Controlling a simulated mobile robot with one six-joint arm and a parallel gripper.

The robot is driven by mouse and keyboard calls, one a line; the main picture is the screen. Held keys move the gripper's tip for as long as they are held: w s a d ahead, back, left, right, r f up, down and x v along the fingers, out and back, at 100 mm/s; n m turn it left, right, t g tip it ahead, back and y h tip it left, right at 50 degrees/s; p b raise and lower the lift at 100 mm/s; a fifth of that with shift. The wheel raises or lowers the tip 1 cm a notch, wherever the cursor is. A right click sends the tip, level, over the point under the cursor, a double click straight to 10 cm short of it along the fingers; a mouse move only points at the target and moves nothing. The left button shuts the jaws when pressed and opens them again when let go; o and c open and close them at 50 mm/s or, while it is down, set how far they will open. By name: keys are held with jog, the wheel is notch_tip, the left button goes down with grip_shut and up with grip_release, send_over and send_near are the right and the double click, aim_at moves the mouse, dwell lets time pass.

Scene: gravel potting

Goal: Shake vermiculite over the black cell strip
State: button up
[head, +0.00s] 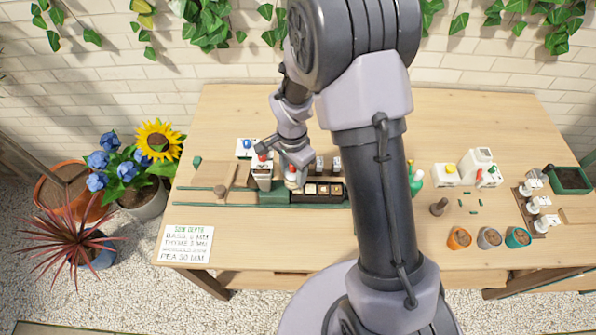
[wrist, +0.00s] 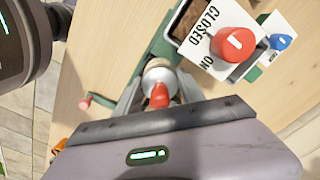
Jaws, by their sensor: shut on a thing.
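The black cell strip (head: 326,200) lies in the green tray on the table in the head view, with several cells in a row, some with dark and some with pale filling. My gripper (head: 292,170) is low at the strip's left end, partly hidden by my arm. It is shut on a small pale shaker with a red part (head: 290,181). In the wrist view my gripper (wrist: 160,92) holds the shaker (wrist: 157,72), with its red part towards me. The shaker's lower end is hidden, and I cannot tell whether any vermiculite is falling.
A white dispenser with a red knob (wrist: 234,44), marked CLOSED and ON, stands close beside my gripper. It also shows in the head view (head: 262,172). A sowing-depth card (head: 186,244) lies front left. Small pots (head: 489,238) and white devices (head: 480,166) stand right.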

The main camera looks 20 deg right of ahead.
jog(key=d, duration=0.1)
jog(key=s+d, duration=0.1)
jog(key=shift+d, duration=0.3)
jog(key=shift+w+a+r, duration=0.1)
jog(key=p, duration=0.1)
jog(key=d+p, duration=0.2)
jog(key=shift+s+d+r, duration=0.2)
jog(key=shift+s+r, duration=0.1)
jog(key=shift+s, duration=0.1)
jog(key=shift+f, duration=0.45)
